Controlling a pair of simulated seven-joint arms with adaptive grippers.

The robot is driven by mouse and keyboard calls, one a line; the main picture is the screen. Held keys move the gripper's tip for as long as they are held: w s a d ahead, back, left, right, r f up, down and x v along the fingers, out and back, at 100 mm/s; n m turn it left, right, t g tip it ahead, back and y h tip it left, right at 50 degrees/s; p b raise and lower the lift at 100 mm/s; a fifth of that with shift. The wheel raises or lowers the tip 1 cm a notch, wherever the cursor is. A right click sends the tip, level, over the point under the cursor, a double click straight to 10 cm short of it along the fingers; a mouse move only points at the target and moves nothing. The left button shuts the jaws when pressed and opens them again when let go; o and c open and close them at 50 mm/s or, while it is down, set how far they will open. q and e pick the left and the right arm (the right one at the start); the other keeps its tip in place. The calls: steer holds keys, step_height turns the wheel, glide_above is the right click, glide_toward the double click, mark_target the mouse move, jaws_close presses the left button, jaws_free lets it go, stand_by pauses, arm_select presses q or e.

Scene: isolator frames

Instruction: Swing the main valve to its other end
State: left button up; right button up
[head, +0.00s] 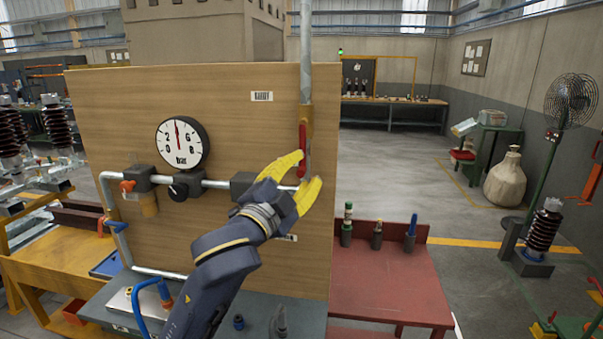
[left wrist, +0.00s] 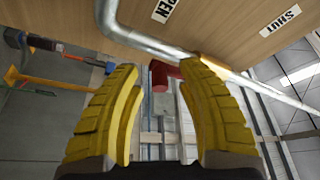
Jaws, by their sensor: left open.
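The main valve's red lever (head: 303,148) stands upright, along the vertical pipe near the board's right edge. In the left wrist view the lever (left wrist: 161,74) shows nearly end-on, between the finger tips. The valve's yellow body (left wrist: 214,66) sits on the pipe beside it. My left gripper (head: 309,169) is open, its yellow fingers at the lever's lower end. I cannot tell whether they touch it. An "OPEN" label (left wrist: 164,10) and a "SHUT" label (left wrist: 281,21) are on the board. My right gripper is not in view.
The wooden board (head: 240,130) carries a bar gauge (head: 181,143), a black regulator (head: 184,186) and grey pipework (head: 220,184). A red table (head: 385,285) with several small upright parts stands at the right. Open floor lies beyond it.

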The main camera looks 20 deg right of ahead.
arm_select(q)
jaws_close()
stand_by(0.3)
